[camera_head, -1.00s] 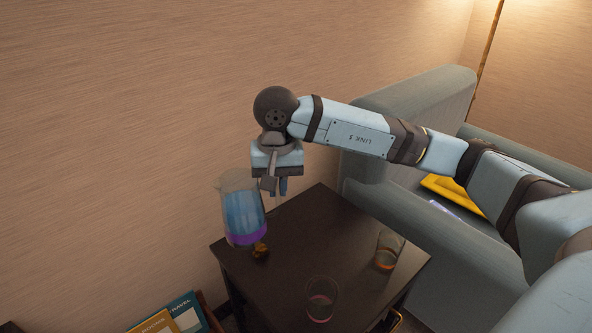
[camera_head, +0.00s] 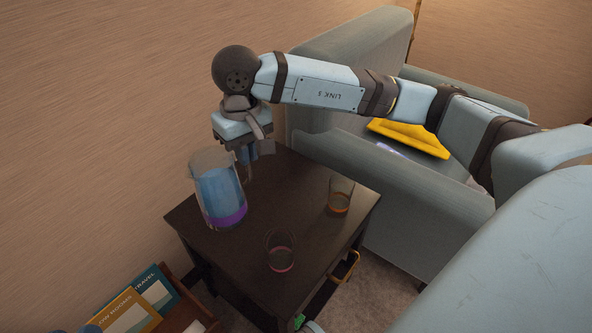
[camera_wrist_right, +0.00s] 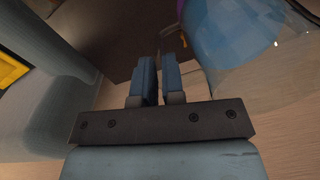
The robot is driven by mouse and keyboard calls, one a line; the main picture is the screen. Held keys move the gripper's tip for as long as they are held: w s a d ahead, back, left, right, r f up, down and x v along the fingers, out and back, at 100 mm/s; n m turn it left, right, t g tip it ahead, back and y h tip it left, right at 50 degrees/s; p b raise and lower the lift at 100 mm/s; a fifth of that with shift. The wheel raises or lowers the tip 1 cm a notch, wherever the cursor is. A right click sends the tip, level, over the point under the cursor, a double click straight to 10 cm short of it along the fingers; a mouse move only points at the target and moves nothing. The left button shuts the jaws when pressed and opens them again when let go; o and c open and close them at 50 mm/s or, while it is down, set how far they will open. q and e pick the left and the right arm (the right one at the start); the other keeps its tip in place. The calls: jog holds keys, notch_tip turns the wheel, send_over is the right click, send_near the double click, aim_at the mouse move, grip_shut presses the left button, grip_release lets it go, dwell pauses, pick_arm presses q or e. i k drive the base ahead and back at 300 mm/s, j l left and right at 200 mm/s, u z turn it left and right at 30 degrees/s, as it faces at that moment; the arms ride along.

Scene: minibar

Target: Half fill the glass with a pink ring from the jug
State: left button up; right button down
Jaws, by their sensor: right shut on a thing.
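The clear jug (camera_head: 218,190), with blue contents and a purple band near its base, is at the left side of the dark table; I cannot tell if its base touches the top. My right gripper (camera_head: 250,158) is shut on the jug's handle side. In the right wrist view its fingers (camera_wrist_right: 157,80) are close together beside the jug (camera_wrist_right: 235,35); the grip itself is partly hidden. The glass with a pink ring (camera_head: 280,252) stands upright near the table's front and looks empty. My left gripper is not in view.
A glass with an orange ring (camera_head: 340,196) stands farther right on the dark table (camera_head: 290,195). A grey armchair (camera_head: 400,195) holding a yellow item (camera_head: 408,137) is at right. Books (camera_head: 140,300) lie low at left. Clear table lies between jug and glasses.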

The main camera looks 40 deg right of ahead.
aim_at(279, 243)
jog(key=z, duration=1)
